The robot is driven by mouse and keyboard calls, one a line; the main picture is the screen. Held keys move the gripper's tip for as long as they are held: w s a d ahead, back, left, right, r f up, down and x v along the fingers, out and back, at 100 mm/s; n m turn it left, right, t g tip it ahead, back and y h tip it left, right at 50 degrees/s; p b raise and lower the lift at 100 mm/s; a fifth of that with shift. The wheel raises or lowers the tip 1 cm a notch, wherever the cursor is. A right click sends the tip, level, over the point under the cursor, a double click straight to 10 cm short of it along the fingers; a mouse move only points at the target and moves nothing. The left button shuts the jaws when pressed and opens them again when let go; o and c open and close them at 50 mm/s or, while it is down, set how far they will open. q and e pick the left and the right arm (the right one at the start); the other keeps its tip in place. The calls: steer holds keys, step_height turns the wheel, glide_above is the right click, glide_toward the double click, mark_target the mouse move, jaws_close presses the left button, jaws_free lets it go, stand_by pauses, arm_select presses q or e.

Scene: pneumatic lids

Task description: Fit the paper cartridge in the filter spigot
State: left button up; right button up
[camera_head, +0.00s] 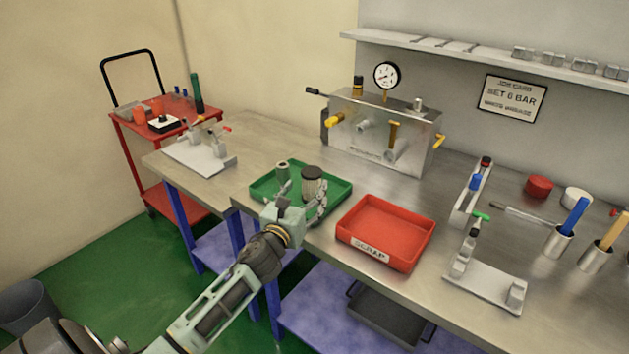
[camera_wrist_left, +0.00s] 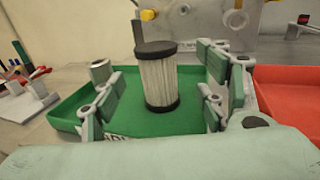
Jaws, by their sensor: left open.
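The paper cartridge (camera_head: 313,184) is a pale pleated cylinder with dark end caps. It stands upright in the green tray (camera_head: 340,200), and in the left wrist view the cartridge (camera_wrist_left: 157,78) shows between my fingers. My left gripper (camera_head: 302,202) is open at the tray's near side; in the left wrist view its fingers (camera_wrist_left: 156,108) are spread left and right of the cartridge, with gaps on both sides. The metal unit (camera_head: 375,140) behind the tray has several grey fittings on its front; I cannot tell which is the filter spigot. My right gripper does not show.
A red scrap tray (camera_head: 421,232) is to the right. A white fixture (camera_head: 485,285) stands further right, and another (camera_head: 200,158) is on the left table. Bare bench lies between tray and metal unit.

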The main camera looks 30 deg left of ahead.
mark_target(307, 185)
arm_select(q)
steer(key=shift+w+a+r, duration=0.2)
steer(key=shift+w, duration=0.5)
steer(key=shift+w+a, duration=0.1)
steer(key=shift+w, duration=0.3)
steer(key=x, duration=0.2)
steer(key=p+x, duration=0.1)
steer(key=shift+w+a+f, duration=0.2)
steer(key=shift+f, duration=0.05)
steer(key=shift+w, duration=0.4)
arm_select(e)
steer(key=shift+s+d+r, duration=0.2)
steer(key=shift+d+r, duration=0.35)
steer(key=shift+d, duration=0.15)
arm_select(q)
steer(key=shift+c, duration=0.5)
steer(key=c, duration=1.2)
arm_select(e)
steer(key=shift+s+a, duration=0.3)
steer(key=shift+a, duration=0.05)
arm_select(q)
steer(key=shift+a, duration=0.1)
